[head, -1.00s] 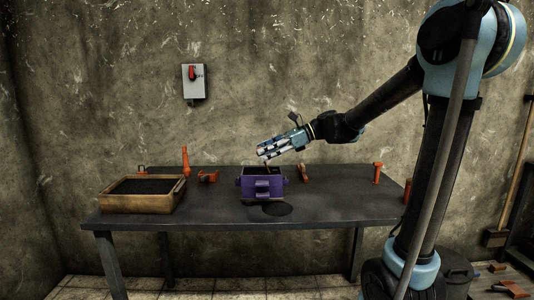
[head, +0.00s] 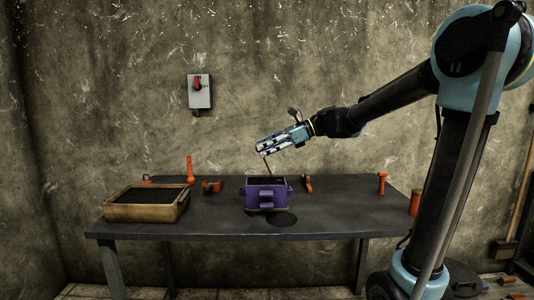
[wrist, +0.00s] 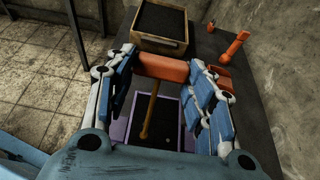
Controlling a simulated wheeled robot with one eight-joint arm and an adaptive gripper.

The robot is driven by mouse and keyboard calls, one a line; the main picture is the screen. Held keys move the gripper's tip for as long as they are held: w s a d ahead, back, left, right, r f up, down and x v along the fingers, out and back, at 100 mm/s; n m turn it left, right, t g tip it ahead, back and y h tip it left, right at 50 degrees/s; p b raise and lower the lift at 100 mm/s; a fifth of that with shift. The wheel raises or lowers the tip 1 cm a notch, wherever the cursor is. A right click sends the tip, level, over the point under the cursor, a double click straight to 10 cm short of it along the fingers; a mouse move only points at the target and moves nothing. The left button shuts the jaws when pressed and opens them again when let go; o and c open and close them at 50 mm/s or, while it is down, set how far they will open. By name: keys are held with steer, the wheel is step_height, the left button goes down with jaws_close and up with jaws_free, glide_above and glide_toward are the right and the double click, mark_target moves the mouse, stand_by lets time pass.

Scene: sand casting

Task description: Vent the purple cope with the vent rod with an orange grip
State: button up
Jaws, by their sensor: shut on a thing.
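The purple cope (head: 266,194) stands on the table's middle, filled with dark sand; its rim also shows in the wrist view (wrist: 120,128). My gripper (head: 262,149) is above the cope. In the wrist view its fingers (wrist: 162,68) are shut on the orange grip (wrist: 163,66) of the vent rod. The thin brownish rod (wrist: 148,112) points down over the sand, slightly tilted. I cannot tell whether its tip touches the sand. A small pale dot (wrist: 168,140), possibly a vent hole, shows in the sand.
A wooden box of dark sand (head: 128,213) stands left on the dark table (head: 340,222). Orange-handled tools (head: 190,170) and (head: 382,183) stand left and right. Other orange tools (head: 212,186) and (head: 308,184) lie beside the cope.

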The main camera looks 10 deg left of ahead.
steer(key=shift+r, duration=2.05)
